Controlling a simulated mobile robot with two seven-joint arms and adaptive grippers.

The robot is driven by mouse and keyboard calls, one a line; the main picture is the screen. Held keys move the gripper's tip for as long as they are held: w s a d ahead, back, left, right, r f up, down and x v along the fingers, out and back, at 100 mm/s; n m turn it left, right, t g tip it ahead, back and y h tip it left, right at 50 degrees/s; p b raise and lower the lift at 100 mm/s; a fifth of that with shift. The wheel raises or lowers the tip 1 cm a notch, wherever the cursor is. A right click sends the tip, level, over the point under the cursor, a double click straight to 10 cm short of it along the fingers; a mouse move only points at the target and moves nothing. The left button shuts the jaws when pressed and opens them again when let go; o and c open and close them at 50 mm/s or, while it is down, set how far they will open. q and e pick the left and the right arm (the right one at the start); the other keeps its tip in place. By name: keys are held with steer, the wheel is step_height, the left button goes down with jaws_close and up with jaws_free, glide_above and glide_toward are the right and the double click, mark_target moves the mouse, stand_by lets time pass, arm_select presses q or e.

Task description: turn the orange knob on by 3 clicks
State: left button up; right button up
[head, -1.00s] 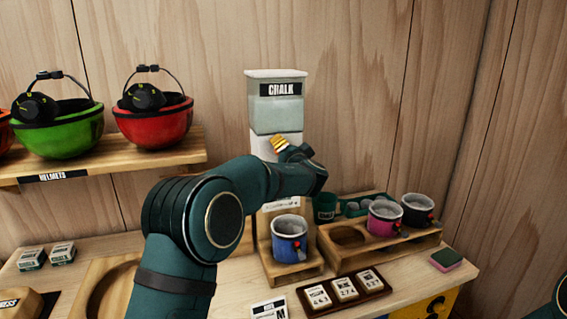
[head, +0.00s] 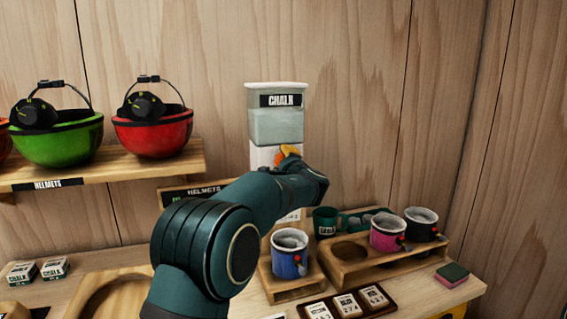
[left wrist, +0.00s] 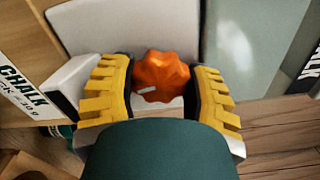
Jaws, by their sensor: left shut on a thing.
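The orange knob (left wrist: 161,76) is on the front of the white chalk dispenser. In the left wrist view it sits between the two yellow fingers of my left gripper (left wrist: 163,88), which is shut on it. A short white mark shows on the knob's face. In the head view my left gripper (head: 284,156) is at the dispenser's white lower part, mostly hidden behind my own forearm. The chalk dispenser (head: 276,125) has a clear hopper with a CHALK label. My right gripper is not in view.
A blue cup (head: 289,254) stands on a wooden stand below the dispenser. Pink (head: 387,233) and black (head: 420,225) cups sit in a wooden holder to the right. A red helmet (head: 153,134) and a green helmet (head: 58,142) rest on a shelf at left.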

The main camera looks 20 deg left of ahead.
arm_select(q)
steer(key=shift+m, duration=0.8)
steer(key=o, duration=1.2)
steer(key=shift+s+d, duration=0.15)
steer(key=shift+v, duration=3.9)
